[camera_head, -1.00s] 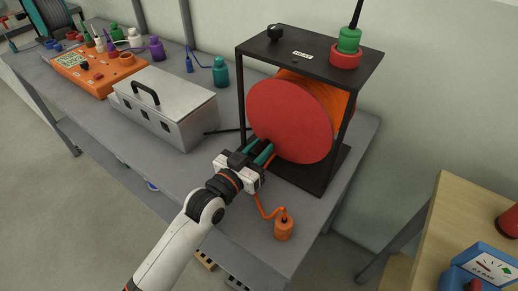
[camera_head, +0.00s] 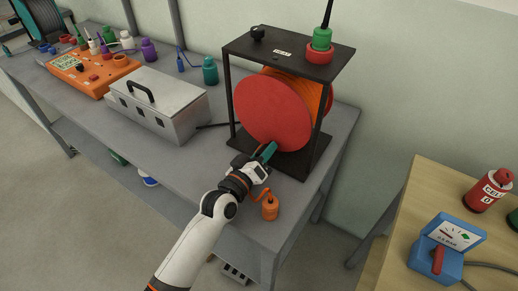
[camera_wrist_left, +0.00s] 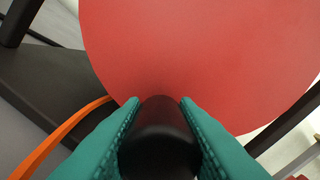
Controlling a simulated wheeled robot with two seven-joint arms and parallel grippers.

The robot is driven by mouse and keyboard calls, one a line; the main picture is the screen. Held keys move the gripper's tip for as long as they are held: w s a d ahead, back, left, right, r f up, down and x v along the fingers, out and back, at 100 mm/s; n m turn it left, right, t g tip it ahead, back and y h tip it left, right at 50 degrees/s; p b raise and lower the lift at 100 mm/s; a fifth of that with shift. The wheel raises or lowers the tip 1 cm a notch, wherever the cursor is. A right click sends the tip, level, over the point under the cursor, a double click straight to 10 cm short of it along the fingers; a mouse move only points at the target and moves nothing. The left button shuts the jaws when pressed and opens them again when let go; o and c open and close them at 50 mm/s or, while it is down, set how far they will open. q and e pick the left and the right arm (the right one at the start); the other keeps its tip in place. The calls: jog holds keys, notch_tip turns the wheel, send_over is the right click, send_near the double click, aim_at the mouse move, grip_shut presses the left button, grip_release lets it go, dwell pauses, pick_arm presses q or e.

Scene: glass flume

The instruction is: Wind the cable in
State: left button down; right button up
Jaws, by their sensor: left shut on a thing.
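A cable reel with a red disc (camera_head: 272,113) stands in a black frame (camera_head: 288,51) on the grey bench, with orange cable (camera_head: 313,90) wound behind the disc. My left gripper (camera_head: 267,152), with teal fingers, is at the lower part of the disc. In the left wrist view, its fingers are shut on a black crank handle (camera_wrist_left: 160,142) in front of the red disc (camera_wrist_left: 200,60). Orange cable (camera_wrist_left: 62,134) runs past on the left there. An orange plug (camera_head: 270,208) at the cable's end rests near the bench's front edge. My right gripper is out of view.
A silver case (camera_head: 158,103) stands left of the reel. An orange panel (camera_head: 92,73) and several coloured bottles are farther left. A wooden table (camera_head: 405,210) with a blue meter (camera_head: 437,257) and red cell (camera_head: 488,190) is at the right. Some bench between case and reel is clear.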

aim_at(287, 144)
pick_arm(q)
jog(key=d+n+p, duration=0.1)
jog(key=s+d+r+n+p, duration=0.1)
jog(key=n, duration=0.1)
jog(key=shift+s+n, duration=0.25)
jog(key=shift+n, duration=0.05)
jog(key=shift+s+d+r+n+p, duration=0.3)
jog(key=shift+d+n+p, duration=0.15)
jog(key=shift+n, duration=0.3)
jog(key=shift+s+d+r+n+p, duration=0.25)
jog(key=shift+n+p, duration=0.25)
jog(key=shift+n, duration=0.25)
jog(key=c, duration=1.1)
grip_release()
jog(key=v, duration=1.2)
jog(key=shift+b, duration=0.35)
jog(key=shift+d, duration=0.1)
